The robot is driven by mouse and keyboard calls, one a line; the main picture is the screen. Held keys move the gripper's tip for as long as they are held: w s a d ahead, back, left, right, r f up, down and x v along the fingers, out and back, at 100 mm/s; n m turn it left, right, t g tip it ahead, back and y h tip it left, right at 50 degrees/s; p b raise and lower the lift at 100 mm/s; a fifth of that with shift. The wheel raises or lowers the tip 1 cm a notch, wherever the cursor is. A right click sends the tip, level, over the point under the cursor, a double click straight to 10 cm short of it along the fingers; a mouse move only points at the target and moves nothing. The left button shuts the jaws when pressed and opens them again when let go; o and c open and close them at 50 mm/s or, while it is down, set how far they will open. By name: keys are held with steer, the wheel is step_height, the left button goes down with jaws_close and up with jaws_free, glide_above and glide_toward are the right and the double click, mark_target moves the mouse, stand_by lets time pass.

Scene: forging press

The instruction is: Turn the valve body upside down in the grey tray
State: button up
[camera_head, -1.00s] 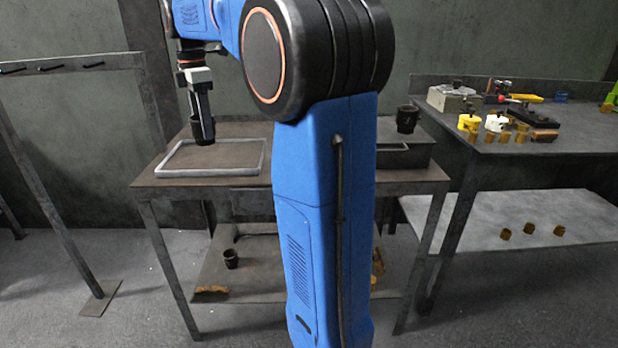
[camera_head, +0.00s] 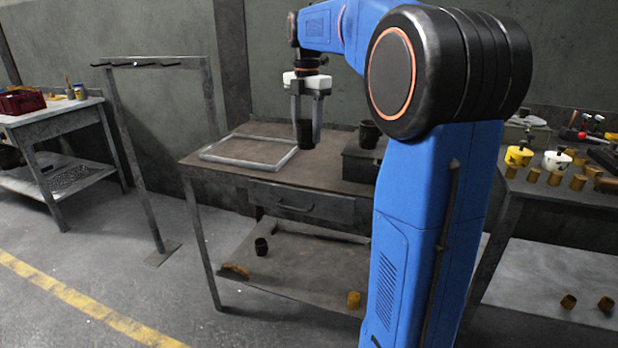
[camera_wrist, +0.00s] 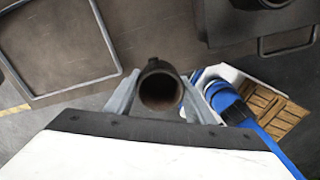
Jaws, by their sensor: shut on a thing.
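My gripper (camera_head: 306,133) points down and is shut on a dark, cup-like valve body (camera_head: 305,138). In the wrist view the valve body (camera_wrist: 160,88) sits between the two fingers, with its hollow round opening facing the camera. The grey tray (camera_head: 236,163) is a low rectangular frame on the left part of the brown table. In the head view the held valve body appears just right of the tray, apart from it. The tray rim (camera_wrist: 76,87) shows at upper left in the wrist view, and the tray looks empty.
Another dark cup-like part (camera_head: 369,134) stands on a dark box (camera_head: 362,163) at the table's right. The lower shelf holds a small dark part (camera_head: 261,246) and brown pieces (camera_head: 353,299). A bench at right carries yellow and white parts (camera_head: 519,156). A metal stand (camera_head: 160,62) is at left.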

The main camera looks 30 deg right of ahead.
steer(key=shift+f, duration=4.9)
steer(key=shift+f, duration=0.15)
steer(key=o, duration=1.5)
step_height(320, 180, up, 12)
steer(key=shift+r, duration=0.15)
